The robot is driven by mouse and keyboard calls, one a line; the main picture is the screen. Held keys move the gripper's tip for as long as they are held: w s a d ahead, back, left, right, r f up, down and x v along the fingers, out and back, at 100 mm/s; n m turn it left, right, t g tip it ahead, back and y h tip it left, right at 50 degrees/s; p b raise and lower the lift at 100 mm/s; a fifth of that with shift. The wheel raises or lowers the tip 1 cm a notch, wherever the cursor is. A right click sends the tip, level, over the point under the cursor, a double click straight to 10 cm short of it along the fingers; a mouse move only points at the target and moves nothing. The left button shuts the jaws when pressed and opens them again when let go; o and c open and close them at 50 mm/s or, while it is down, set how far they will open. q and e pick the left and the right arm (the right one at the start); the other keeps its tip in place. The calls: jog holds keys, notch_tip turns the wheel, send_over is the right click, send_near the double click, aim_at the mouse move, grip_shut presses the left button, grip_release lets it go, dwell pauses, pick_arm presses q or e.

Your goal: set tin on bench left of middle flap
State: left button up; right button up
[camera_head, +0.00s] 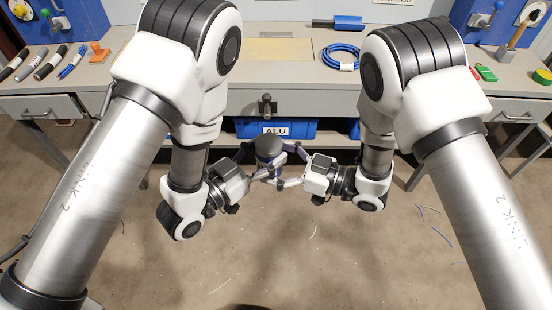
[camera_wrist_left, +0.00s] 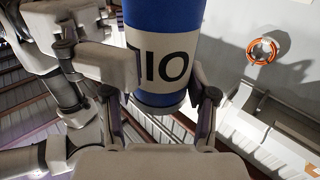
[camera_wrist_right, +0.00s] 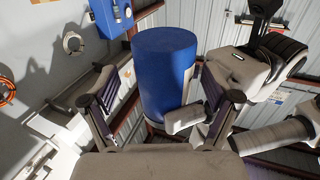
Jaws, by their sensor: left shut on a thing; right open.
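The tin is a blue cylinder with a white label, held upright in the air in front of the bench. In the head view its dark round top (camera_head: 269,148) shows between my two hands. In the left wrist view the tin (camera_wrist_left: 170,25) stands between the fingers of my left gripper (camera_wrist_left: 162,100), which is shut on its lower part. My right gripper (camera_wrist_right: 165,88) is open, with fingers spread either side of the tin (camera_wrist_right: 166,75); I cannot tell whether they touch it. A tan panel (camera_head: 285,50) in the bench top may be the middle flap.
The grey bench (camera_head: 225,55) has bare top left of the tan panel. A blue cable coil (camera_head: 343,56) lies right. A blue ALU bin (camera_head: 300,130) sits below.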

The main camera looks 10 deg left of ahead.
jog(key=c, duration=1.4)
pick_arm(q)
jog(key=o, duration=1.4)
pick_arm(e)
jog(key=shift+c, duration=0.2)
